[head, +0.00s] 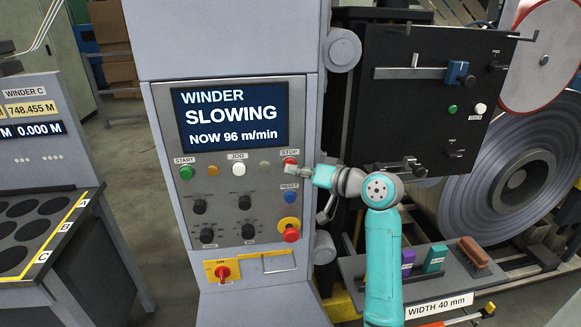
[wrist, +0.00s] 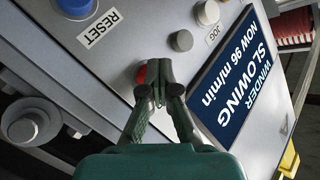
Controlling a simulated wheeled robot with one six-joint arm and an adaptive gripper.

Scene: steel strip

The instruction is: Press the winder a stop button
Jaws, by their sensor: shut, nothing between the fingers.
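The winder panel (head: 216,220) is a grey console with a screen (head: 232,112) reading "WINDER SLOWING NOW 96 m/min". The red button labelled STOP (head: 290,160) is at the right end of the top button row. My gripper (head: 290,169) is shut and empty, with its tips right at this button. In the wrist view, my gripper (wrist: 160,92) covers much of the red button (wrist: 141,74), and one edge of it shows. I cannot tell whether the tips touch it or whether it is pushed in.
A green START button (head: 186,172) and a white JOG button (head: 239,169) share the row. A blue RESET button (head: 290,197) and a red emergency knob (head: 291,234) sit below. A black panel (head: 425,100) and steel coil (head: 512,182) stand right.

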